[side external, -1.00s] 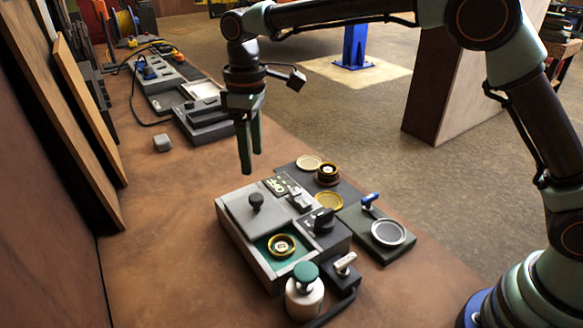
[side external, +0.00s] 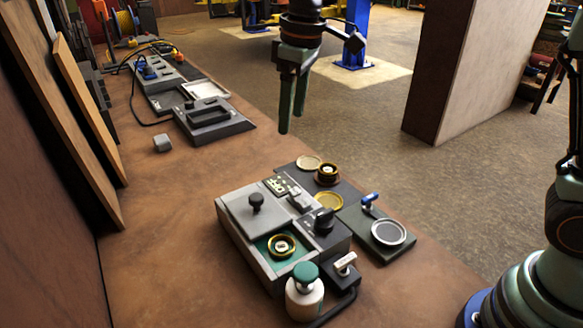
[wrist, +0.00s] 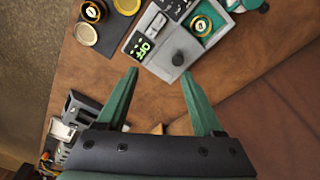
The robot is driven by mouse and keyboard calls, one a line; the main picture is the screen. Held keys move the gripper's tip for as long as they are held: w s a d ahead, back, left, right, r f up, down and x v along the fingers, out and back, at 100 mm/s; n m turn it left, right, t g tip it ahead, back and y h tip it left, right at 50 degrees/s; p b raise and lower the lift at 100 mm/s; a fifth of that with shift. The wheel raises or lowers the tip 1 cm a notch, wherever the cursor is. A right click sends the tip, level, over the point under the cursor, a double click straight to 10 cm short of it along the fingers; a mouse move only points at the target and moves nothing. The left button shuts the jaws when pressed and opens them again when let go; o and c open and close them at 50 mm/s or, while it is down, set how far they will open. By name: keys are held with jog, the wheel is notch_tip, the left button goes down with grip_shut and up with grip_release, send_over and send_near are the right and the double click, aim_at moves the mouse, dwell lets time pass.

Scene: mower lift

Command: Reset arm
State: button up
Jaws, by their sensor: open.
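My gripper (side external: 293,103) is open and empty, raised above the far right edge of the bench in the side view. Its two green fingers point down and are spread apart in the wrist view (wrist: 158,97). Below and to the left of it in the side view, a grey box (side external: 232,226) stands on the bench with its black-knobbed lid beside a green recess holding a brass ring (side external: 281,246). The box also shows at the top of the wrist view (wrist: 163,52), beyond my fingertips.
A white bottle with a green cap (side external: 304,295) stands at the box's front. Boards lean at left.

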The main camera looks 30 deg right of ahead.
jog(key=s+d+f+m+t, duration=0.1)
jog(key=s+d+m+t, duration=0.3)
jog(key=s+d, duration=1)
jog(key=shift+s+d+f+m, duration=0.2)
jog(key=shift+s+f+m, duration=0.2)
jog(key=shift+s+m, duration=0.65)
jog(key=shift+w+m, duration=0.25)
jog(key=shift+w, duration=0.05)
